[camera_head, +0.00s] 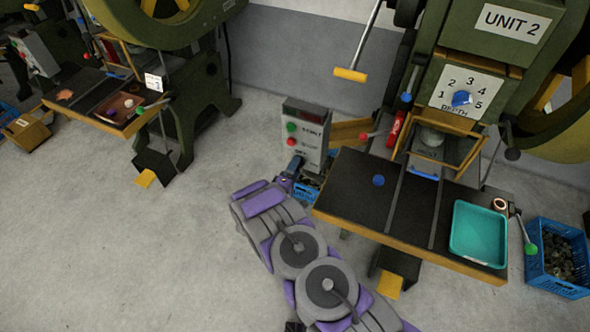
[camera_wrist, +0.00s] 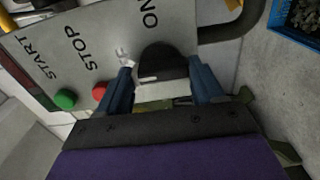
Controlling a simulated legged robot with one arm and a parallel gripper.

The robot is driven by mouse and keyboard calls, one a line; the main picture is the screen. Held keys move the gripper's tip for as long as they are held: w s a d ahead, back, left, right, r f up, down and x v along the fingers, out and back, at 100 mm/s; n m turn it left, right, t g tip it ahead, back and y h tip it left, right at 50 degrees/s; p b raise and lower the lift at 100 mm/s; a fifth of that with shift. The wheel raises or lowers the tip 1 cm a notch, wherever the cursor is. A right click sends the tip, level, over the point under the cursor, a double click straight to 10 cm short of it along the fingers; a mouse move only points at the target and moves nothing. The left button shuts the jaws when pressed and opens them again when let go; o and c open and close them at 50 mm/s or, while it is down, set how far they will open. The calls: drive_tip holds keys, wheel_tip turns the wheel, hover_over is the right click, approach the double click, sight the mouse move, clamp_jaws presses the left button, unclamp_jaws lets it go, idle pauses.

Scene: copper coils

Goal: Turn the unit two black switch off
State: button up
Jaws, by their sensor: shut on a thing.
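The unit two control box (camera_head: 307,135) stands left of the press marked UNIT 2 (camera_head: 510,22). In the wrist view its grey panel (camera_wrist: 115,30) carries START, STOP and ON lettering. The black switch (camera_wrist: 163,62) is a dark rounded knob below the ON lettering, with a small white mark on it. My gripper (camera_wrist: 165,78) has a blue finger on each side of the switch and is shut on it. In the head view my gripper (camera_head: 287,182) is at the lower part of the box, and the switch is hard to make out there.
A green button (camera_wrist: 65,98) and a red button (camera_wrist: 100,91) sit left of the fingers. The press table (camera_head: 350,190) with a teal tray (camera_head: 479,232) is right of my arm. Blue crates (camera_head: 560,289) stand on the floor.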

drive_tip(key=shift+a+f+n, duration=0.1)
drive_tip(key=shift+a+n, duration=0.1)
drive_tip(key=shift+n, duration=0.1)
drive_tip(key=o, duration=1)
drive_tip(key=shift+a, duration=0.2)
drive_tip(key=shift+o, duration=0.2)
drive_tip(key=shift+d, duration=0.1)
drive_tip(key=shift+d, duration=0.1)
drive_tip(key=p+v, duration=0.2)
drive_tip(key=v, duration=1.5)
drive_tip(key=shift+s, duration=0.2)
